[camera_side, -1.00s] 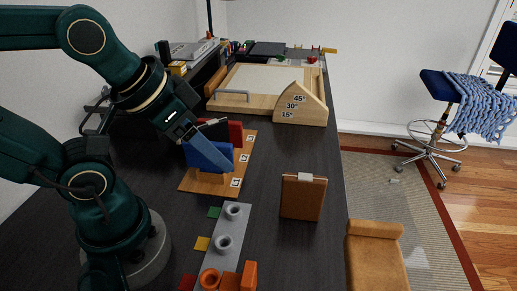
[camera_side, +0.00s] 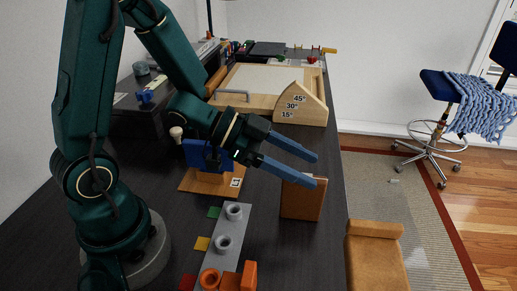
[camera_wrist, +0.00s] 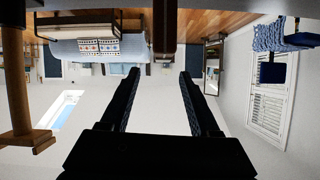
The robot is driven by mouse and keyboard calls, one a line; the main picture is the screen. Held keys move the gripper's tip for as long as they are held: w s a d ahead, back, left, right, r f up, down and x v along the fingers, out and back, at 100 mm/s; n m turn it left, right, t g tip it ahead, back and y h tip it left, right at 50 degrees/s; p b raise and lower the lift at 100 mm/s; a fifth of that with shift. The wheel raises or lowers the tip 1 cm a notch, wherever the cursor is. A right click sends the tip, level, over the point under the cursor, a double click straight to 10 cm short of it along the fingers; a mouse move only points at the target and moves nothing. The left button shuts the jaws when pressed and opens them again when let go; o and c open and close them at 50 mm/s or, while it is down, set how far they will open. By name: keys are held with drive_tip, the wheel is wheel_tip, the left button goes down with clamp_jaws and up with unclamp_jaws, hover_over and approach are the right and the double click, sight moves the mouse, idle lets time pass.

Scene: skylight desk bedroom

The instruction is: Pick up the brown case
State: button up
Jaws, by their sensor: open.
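The brown case (camera_side: 301,201) stands upright on the dark desk near its right edge in the side view. My gripper (camera_side: 316,170) is open and empty, its two blue fingers pointing right. In the side view the lower finger crosses in front of the case's top and hides the top edge; I cannot tell whether it touches. In the wrist view my gripper (camera_wrist: 159,72) has its fingers spread with nothing between the tips. I cannot clearly make out the case in the wrist view.
A grey holder bar (camera_side: 231,228) with rings and orange blocks stands left of the case. A wooden angle board (camera_side: 301,105) stands farther back. A tan chair (camera_side: 375,255) is off the desk's right edge.

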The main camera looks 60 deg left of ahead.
sight(302, 198)
drive_tip(key=shift+s+a+f+n, duration=0.1)
drive_tip(key=shift+a+f+n, duration=0.05)
drive_tip(key=shift+f, duration=0.45)
drive_tip(key=shift+s+a+f+n, duration=0.1)
drive_tip(key=shift+a+f+n, duration=0.05)
drive_tip(key=shift+f, duration=0.4)
drive_tip(key=shift+w+f+g, duration=0.1)
drive_tip(key=shift+f+g, duration=0.1)
drive_tip(key=shift+g, duration=0.1)
drive_tip(key=shift+x, duration=2.4)
drive_tip(key=shift+w, duration=0.1)
clamp_jaws()
